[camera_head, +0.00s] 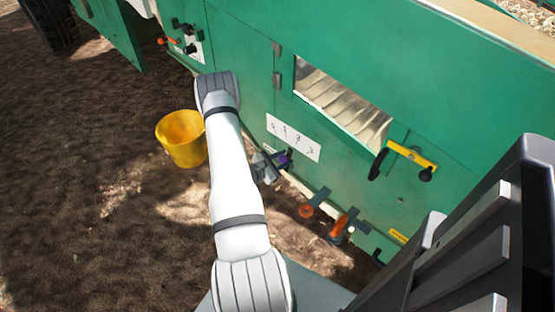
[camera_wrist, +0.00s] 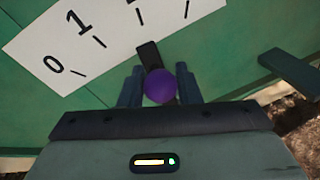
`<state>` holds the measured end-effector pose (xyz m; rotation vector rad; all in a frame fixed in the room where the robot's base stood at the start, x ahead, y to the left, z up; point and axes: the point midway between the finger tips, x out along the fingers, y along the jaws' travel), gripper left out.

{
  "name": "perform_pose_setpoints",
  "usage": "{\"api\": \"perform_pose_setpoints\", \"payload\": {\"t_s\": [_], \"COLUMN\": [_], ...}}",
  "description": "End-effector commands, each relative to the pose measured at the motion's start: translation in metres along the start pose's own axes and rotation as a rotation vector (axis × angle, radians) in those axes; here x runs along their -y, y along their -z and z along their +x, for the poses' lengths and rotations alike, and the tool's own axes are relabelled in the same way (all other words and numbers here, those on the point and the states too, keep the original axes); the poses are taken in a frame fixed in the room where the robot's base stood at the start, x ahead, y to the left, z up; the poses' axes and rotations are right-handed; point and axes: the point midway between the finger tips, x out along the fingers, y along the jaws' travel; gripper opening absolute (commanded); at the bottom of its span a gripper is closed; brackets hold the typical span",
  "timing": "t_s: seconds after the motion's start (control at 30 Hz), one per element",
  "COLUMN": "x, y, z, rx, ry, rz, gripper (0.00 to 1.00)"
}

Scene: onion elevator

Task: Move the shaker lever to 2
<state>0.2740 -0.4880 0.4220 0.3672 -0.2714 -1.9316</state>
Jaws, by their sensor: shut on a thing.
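The shaker lever is a black bar with a purple knob (camera_wrist: 160,86) in the wrist view. The knob also shows as a small purple spot (camera_head: 286,157) in the head view. My gripper (camera_wrist: 158,92) has one finger on each side of the knob and is shut on it. The white scale plate (camera_wrist: 110,45) lies above the lever on the green panel. Its 0 and 1 are readable in the wrist view. The lever's black tip points up, roughly toward the third tick, whose number is cut off. In the head view the plate (camera_head: 293,138) is small.
A yellow bucket (camera_head: 181,139) stands on the ground left of my arm. Orange-handled parts (camera_head: 340,226) stick out low on the green machine, right of the lever. A yellow bar with black handles (camera_head: 410,157) is higher right. A green bracket (camera_wrist: 290,70) juts out beside my gripper.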

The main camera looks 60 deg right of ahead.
Motion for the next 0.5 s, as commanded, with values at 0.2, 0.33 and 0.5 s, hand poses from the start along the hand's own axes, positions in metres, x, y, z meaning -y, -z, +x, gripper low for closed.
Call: {"api": "perform_pose_setpoints", "payload": {"t_s": [0.2, 0.33, 0.5], "x": [0.0029, 0.0051, 0.0072], "y": [-0.0033, -0.0039, -0.0044], "z": [0.0057, 0.0072, 0.0084], "rx": [0.005, 0.007, 0.008], "ry": [0.009, 0.014, 0.019], "rz": [0.011, 0.009, 0.007], "gripper": [0.0, 0.0, 0.4]}}
